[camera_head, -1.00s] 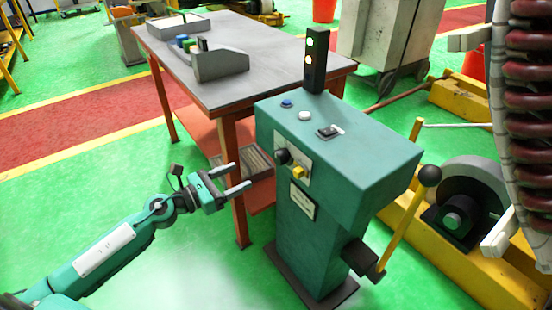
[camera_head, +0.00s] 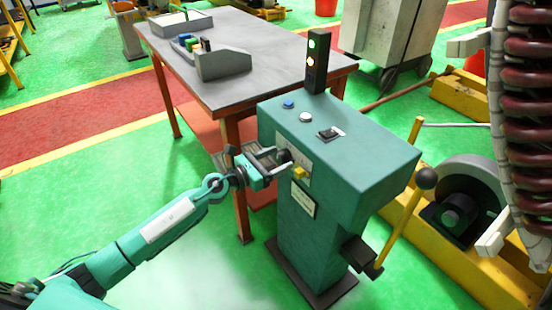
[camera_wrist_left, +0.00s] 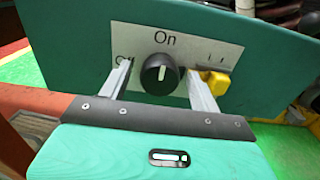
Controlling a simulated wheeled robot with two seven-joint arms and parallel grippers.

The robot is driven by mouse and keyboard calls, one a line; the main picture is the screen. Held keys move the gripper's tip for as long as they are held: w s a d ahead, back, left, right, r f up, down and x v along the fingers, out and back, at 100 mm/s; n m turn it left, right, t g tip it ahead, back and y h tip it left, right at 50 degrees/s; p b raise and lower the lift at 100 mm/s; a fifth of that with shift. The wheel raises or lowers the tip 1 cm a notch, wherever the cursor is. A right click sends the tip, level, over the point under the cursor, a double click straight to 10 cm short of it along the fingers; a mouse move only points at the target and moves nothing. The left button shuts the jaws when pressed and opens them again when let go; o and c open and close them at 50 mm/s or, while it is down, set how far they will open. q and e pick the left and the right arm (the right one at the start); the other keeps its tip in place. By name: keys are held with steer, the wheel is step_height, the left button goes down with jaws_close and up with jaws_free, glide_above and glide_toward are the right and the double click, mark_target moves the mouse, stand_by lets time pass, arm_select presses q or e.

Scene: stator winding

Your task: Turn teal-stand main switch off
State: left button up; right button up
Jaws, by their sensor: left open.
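The teal stand (camera_head: 325,205) stands in the middle of the head view, with controls on its top and front. Its main switch is a round black knob (camera_wrist_left: 160,74) on a white label plate (camera_wrist_left: 205,45) marked "On" above. The knob's white line points up toward "On". A second word left of the knob is partly hidden by a finger. My left gripper (camera_wrist_left: 160,85) is open, with one finger on each side of the knob; I cannot tell whether either touches it. In the head view, the left gripper (camera_head: 283,158) is at the stand's front face. My right gripper is not in view.
A yellow switch (camera_wrist_left: 214,82) sits just right of the knob, close to the right finger. A signal tower (camera_head: 316,62) stands on the stand's back edge. A lever with a black ball (camera_head: 426,178) rises at the right. A grey-topped table (camera_head: 270,45) is behind.

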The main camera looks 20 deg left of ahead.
arm_select(q)
steer(key=c, duration=1)
steer(key=shift+o, duration=0.2)
steer(key=shift+n, duration=0.3)
steer(key=n+p, duration=0.6)
steer(key=n, duration=0.3)
steer(key=shift+w+n, duration=0.1)
steer(key=shift+n, duration=0.3)
steer(key=n+p, duration=0.4)
steer(key=n, duration=0.2)
steer(key=shift+n, duration=0.4)
steer(key=shift+f+n+p, duration=0.15)
steer(key=shift+n+p, duration=0.2)
steer(key=shift+n, duration=0.15)
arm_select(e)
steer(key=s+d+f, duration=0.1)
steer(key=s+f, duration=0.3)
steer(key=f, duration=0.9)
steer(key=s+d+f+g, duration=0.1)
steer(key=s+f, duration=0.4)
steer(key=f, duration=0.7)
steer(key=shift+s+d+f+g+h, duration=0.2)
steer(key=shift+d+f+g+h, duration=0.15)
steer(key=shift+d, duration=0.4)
